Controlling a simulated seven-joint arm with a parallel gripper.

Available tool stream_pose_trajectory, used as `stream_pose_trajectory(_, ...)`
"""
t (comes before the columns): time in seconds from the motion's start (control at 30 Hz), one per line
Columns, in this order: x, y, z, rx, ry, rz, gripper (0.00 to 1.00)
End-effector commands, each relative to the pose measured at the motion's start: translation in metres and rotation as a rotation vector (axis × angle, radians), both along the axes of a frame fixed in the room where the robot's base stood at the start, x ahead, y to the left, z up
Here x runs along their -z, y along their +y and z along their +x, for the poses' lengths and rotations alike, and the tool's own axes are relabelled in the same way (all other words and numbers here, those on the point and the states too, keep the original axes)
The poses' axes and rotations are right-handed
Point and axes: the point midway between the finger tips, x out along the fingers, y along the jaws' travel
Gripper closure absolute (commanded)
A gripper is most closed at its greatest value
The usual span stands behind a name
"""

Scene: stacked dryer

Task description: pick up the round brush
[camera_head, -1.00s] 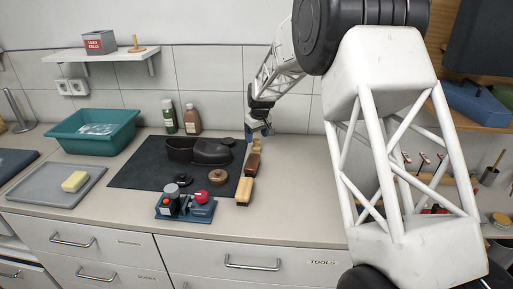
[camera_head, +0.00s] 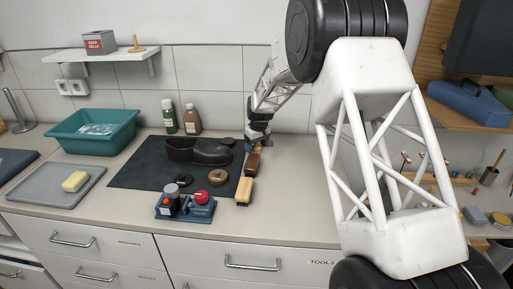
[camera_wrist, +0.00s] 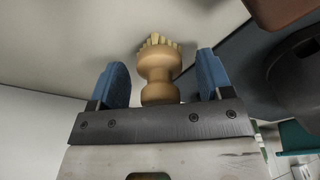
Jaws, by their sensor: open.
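The round brush (camera_wrist: 158,72) shows in the wrist view as a pale wooden knob with a narrow waist and tan bristles at its far end. It sits between the two blue fingers of my gripper (camera_wrist: 164,76), with a visible gap on each side. The gripper is open and not closed on it. In the head view my gripper (camera_head: 258,139) is at the back right of the dark mat, just behind a brown brush (camera_head: 252,163). It mostly hides the round brush there.
A pale wooden brush (camera_head: 244,192) lies in front of the brown one. Left of them are a black shoe (camera_head: 212,152), a brown round item (camera_head: 218,177) and a blue device with a red knob (camera_head: 186,207). Bottles (camera_head: 191,121) stand at the back.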

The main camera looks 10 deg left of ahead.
Motion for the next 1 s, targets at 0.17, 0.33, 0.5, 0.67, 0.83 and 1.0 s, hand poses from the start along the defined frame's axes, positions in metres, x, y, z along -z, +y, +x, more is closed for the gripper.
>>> stream_pose_trajectory(0.17,0.0002,0.0001,0.0001,0.0,0.0,0.0,0.27)
stream_pose_trajectory(0.33,0.0,0.0001,0.0001,0.0,-0.001,0.001,0.27)
stream_pose_trajectory(0.5,0.0,0.0,0.0001,0.0,-0.001,0.001,0.27)
stream_pose_trajectory(0.67,-0.0001,0.0,0.0001,0.0,-0.001,0.001,0.49)
stream_pose_trajectory(0.83,-0.0001,0.0,0.0001,0.0,-0.001,0.001,0.75)
stream_pose_trajectory(1.0,-0.0002,0.0,0.0001,0.0,-0.001,0.001,0.8)
